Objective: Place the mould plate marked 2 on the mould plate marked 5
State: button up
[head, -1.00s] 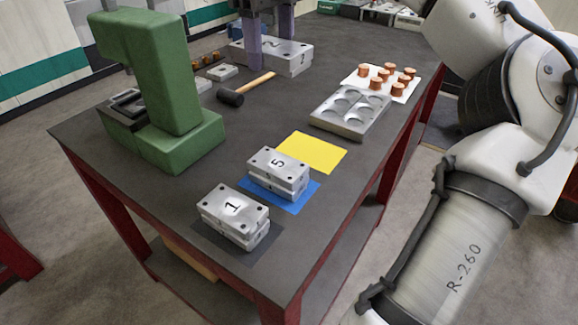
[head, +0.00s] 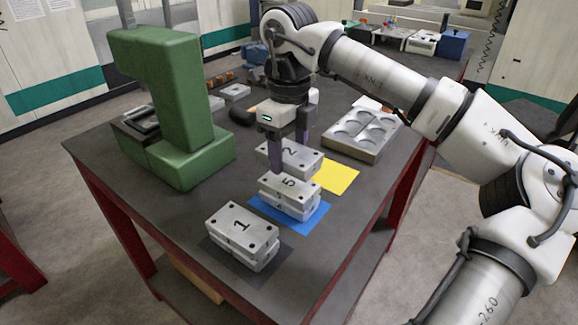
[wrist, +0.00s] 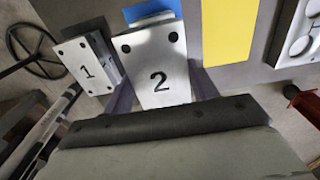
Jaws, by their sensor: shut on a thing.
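The grey plate marked 2 (head: 299,161) is between the fingers of my gripper (head: 289,157), which is shut on it. It hangs just behind and above the plate marked 5 (head: 289,188) in the head view, and I cannot tell whether they touch. The plate marked 5 tops a grey block on the blue mat (head: 312,219). In the wrist view the plate marked 2 (wrist: 158,72) fills the middle, between the purple fingers, and largely hides what lies below it.
The plate marked 1 (head: 241,226) sits on a block at the near table corner. A yellow mat (head: 340,177), a mould with round cavities (head: 362,134) and a green press (head: 172,100) stand around. The near table edge is close.

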aim_at(289, 183)
jog(key=shift+f, duration=2.05)
jog(key=shift+f, duration=0.15)
jog(key=o, duration=1.4)
jog(key=shift+c, duration=0.2)
notch_tip(289, 183, up, 12)
jog(key=shift+r, duration=0.15)
